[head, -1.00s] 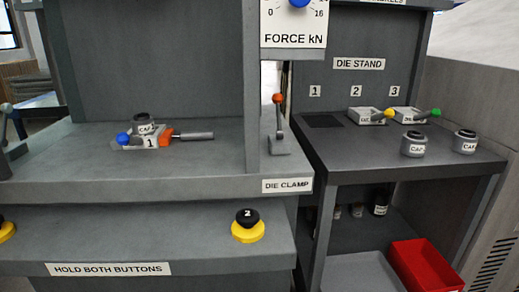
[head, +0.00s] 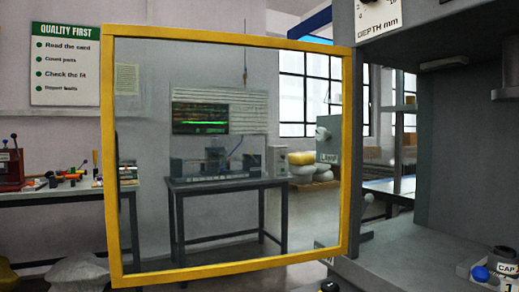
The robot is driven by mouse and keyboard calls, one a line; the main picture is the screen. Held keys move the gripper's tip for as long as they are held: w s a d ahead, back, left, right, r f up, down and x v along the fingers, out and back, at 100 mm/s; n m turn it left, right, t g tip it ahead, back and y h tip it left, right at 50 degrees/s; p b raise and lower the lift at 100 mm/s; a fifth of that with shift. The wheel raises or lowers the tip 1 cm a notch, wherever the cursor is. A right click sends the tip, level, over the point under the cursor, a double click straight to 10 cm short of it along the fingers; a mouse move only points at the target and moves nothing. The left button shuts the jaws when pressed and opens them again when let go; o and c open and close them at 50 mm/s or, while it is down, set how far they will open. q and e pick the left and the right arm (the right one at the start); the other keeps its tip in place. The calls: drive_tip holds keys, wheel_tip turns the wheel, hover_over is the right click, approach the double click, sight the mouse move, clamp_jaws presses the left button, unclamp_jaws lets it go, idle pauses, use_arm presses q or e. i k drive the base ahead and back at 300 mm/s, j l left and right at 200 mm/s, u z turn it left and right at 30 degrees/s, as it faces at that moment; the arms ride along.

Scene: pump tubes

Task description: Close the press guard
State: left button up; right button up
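The press guard (head: 346,150) is a clear panel in a yellow frame, in the middle of the head view. It stands open, out to the left of the press (head: 465,140), with its right edge beside the press's left side. The press opening at the right is uncovered. On the press bed, at the lower right, a die with a blue knob (head: 481,273) and a grey cap (head: 504,262) shows, cut off by the picture edge. Neither of my grippers is in view.
Behind the guard stands a dark table (head: 228,183) with equipment. A workbench (head: 60,192) with a red device (head: 11,165) and small parts is at the left. A grey sack (head: 77,272) lies at the lower left. A "DEPTH mm" gauge (head: 378,14) hangs at the upper right.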

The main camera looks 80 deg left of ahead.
sight(109, 137)
drive_tip(key=k+j, duration=0.25)
drive_tip(key=k, duration=0.15)
drive_tip(key=k+j+z, duration=0.1)
drive_tip(key=k+j, duration=0.2)
drive_tip(key=k, duration=0.15)
drive_tip(key=k+j+z, duration=0.2)
drive_tip(key=k+j, duration=0.65)
drive_tip(key=j, duration=0.25)
drive_tip(key=k+j+z, duration=0.1)
drive_tip(key=j, duration=0.25)
drive_tip(key=k+j, duration=0.1)
drive_tip(key=j, duration=0.25)
drive_tip(key=j+z, duration=0.15)
drive_tip(key=j, duration=1)
drive_tip(key=k+j+z, duration=0.15)
drive_tip(key=j, duration=0.15)
